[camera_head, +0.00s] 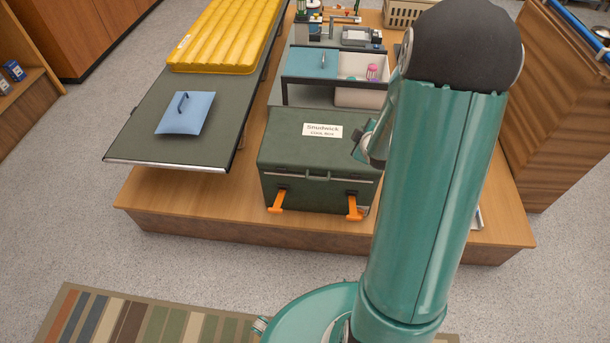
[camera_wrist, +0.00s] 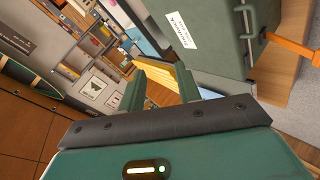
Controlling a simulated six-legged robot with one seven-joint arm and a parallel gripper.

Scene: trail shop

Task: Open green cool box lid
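The dark green cool box (camera_head: 318,190) stands on the wooden platform with its lid (camera_head: 290,135) shut and a white name label (camera_head: 322,131) on top. Two orange latches, the left one (camera_head: 277,201) and the right one (camera_head: 354,208), jut from its front. In the wrist view the cool box (camera_wrist: 215,45) is tilted at the upper right, with an orange latch (camera_wrist: 290,45) at its edge. My gripper (camera_wrist: 160,88) is open, with nothing visible between its fingers. In the head view my arm hides most of the gripper, right of the box; I cannot tell their exact distance.
A wooden cabinet (camera_head: 555,110) is at right. Grey floor (camera_head: 200,260) in front is clear beyond the striped rug (camera_head: 130,325).

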